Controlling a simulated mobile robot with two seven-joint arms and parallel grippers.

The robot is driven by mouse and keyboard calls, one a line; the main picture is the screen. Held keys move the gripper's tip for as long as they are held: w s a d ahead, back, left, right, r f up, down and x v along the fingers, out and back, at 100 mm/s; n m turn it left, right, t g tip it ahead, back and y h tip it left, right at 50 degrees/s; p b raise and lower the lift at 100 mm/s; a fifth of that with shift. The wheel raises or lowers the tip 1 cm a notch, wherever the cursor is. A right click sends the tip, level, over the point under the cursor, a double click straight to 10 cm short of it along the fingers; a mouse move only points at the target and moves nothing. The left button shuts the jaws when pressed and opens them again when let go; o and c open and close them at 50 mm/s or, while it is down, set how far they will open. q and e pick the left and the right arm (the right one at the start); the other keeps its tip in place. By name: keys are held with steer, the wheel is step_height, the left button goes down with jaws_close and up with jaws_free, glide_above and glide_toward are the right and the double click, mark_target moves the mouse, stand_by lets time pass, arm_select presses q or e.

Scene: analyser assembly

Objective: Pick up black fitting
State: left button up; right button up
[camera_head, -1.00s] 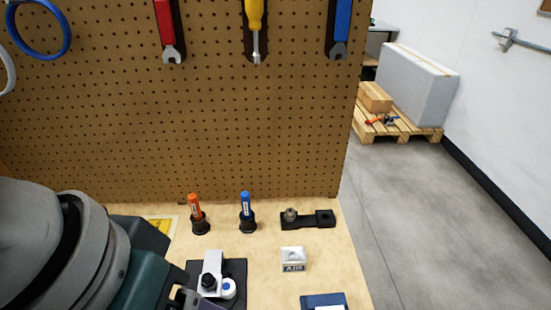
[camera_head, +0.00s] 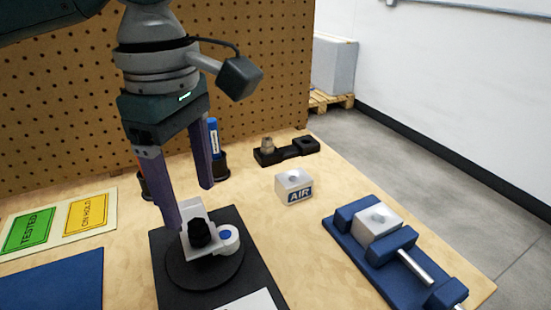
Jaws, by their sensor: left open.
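A small black fitting (camera_head: 200,233) sits against the front of a white analyser body (camera_head: 222,242), which also carries a round white dial with a blue centre. The body stands on a round black base on a dark mat (camera_head: 262,275). My left gripper (camera_head: 191,206) points down, open, with nothing visible between its purple fingers. One finger reaches down beside the white body, and the other ends higher, behind it. I cannot tell whether the lower finger touches the body. My right gripper is not in view.
A black two-socket holder (camera_head: 301,146) holds a metallic fitting (camera_head: 267,145). A white AIR block (camera_head: 294,186) stands in front. A blue vice (camera_head: 352,246) clamps a white block at right. Blue marker (camera_head: 213,138) stands behind my gripper. Labelled cards (camera_head: 62,222) lie left. A pegboard rises behind.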

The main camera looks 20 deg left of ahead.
mark_target(197, 224)
arm_select(q)
step_height(197, 224, down, 6)
steer(key=shift+r+b, duration=0.15)
steer(key=shift+b, duration=0.85)
jaws_close()
